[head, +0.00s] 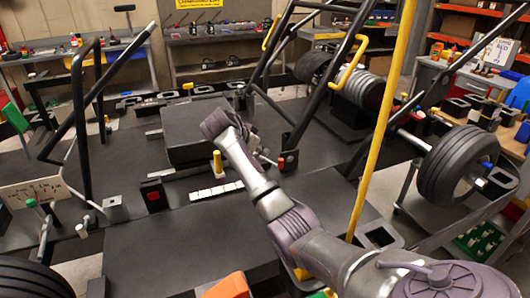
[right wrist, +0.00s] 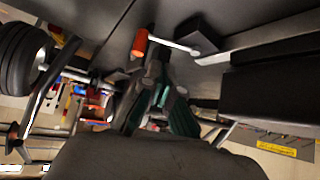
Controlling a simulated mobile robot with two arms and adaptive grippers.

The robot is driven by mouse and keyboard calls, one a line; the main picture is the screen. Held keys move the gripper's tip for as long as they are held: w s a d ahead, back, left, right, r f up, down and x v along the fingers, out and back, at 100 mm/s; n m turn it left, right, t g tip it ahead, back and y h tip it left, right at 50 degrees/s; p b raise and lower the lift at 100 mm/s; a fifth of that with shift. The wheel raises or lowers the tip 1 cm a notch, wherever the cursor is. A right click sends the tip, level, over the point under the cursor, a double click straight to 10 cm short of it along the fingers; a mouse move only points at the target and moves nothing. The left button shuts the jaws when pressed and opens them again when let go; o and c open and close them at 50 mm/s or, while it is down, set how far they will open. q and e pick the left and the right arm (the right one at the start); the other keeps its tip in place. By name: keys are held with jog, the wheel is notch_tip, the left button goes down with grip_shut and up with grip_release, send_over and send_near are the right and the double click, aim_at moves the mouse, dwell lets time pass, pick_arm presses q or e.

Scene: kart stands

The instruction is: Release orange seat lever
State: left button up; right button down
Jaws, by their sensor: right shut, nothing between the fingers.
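The orange seat lever shows in the right wrist view as an orange handle (right wrist: 140,42) on a pale rod that runs to a dark block (right wrist: 198,35). In the head view an orange-red end (head: 281,162) and a short pale rod show just right of my right wrist, beside the black seat block (head: 190,145). My right gripper (right wrist: 155,68) is shut and empty, its fingertips close to the orange handle. I cannot tell whether they touch it. In the head view its fingers are mostly hidden behind my wrist. My left gripper is not in view.
A yellow pole (head: 385,120) and black frame bars rise right of my arm. A wheel (head: 458,165) is at the right. The dark front platform (head: 180,250) is largely clear.

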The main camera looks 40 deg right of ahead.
jog(key=x, duration=0.7)
jog(key=shift+s+f+p, duration=0.1)
jog(key=shift+p, duration=0.2)
jog(key=shift+d+f, duration=0.25)
jog(key=shift+d, duration=0.05)
jog(key=shift+d+f, duration=0.1)
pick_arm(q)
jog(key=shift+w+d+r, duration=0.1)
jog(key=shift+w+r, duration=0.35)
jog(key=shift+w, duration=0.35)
